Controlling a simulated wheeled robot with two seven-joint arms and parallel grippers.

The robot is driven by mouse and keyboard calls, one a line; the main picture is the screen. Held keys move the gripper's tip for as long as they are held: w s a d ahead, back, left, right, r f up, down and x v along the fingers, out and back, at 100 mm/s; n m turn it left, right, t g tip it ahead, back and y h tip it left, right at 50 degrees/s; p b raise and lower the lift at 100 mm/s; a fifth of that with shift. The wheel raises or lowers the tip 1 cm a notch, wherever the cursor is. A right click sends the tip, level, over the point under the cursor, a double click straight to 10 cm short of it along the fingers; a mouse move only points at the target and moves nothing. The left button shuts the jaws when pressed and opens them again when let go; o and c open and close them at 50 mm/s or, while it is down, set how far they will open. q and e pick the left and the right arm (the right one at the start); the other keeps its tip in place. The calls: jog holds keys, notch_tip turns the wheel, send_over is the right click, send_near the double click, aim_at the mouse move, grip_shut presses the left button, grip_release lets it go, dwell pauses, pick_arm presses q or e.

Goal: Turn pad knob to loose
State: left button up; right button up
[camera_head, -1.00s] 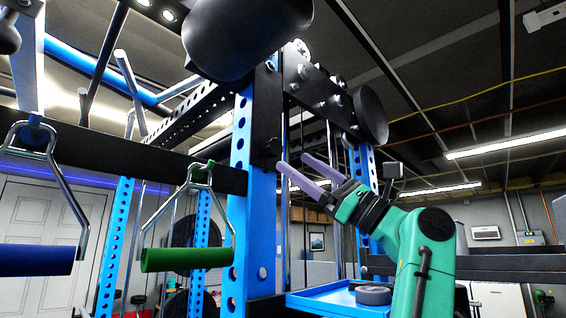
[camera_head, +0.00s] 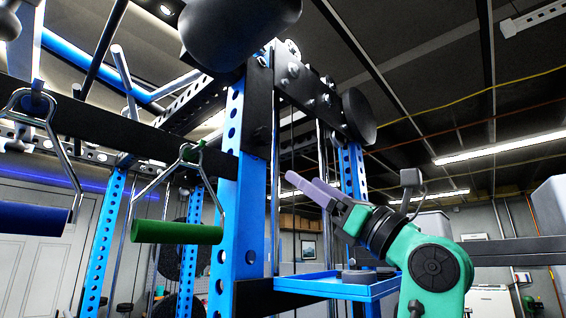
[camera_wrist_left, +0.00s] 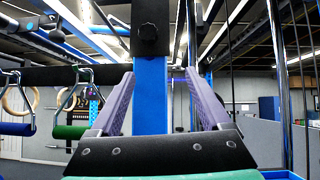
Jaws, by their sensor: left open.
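In the left wrist view a round black knob (camera_wrist_left: 148,38) sits on a black sleeve around the blue post (camera_wrist_left: 150,95), ahead of my fingers. Its setting cannot be read. In the head view the black sleeve (camera_head: 257,100) is on the blue post (camera_head: 233,160), below a large black roller pad (camera_head: 240,25); the knob is hard to make out. My left gripper (camera_head: 305,188) is right of the post, its purple fingers pointing left. Its fingers also show in the left wrist view (camera_wrist_left: 158,95), wide apart and empty, short of the knob. My right gripper is out of view.
A second black pad (camera_head: 358,112) is on the rack's crossbeam. A blue tray (camera_head: 330,286) lies below my left gripper. Blue (camera_head: 35,219) and green (camera_head: 177,232) handles hang at the left. Cable rods run behind the post.

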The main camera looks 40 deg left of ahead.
aim_at(266, 138)
pick_arm(q)
jog(key=s+d+m+t+y, duration=0.1)
jog(key=s+d+m+t, duration=0.1)
jog(key=s+m+t, duration=0.15)
jog(key=p+x, duration=0.4)
jog(key=x, duration=0.3)
jog(key=p+x, duration=0.4)
jog(key=x, duration=0.3)
jog(key=shift+s+r, duration=0.25)
jog(key=shift+r, duration=0.1)
jog(key=shift+w, duration=0.1)
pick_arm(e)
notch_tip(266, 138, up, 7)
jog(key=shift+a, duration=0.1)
pick_arm(q)
jog(key=shift+g, duration=0.35)
grip_shut()
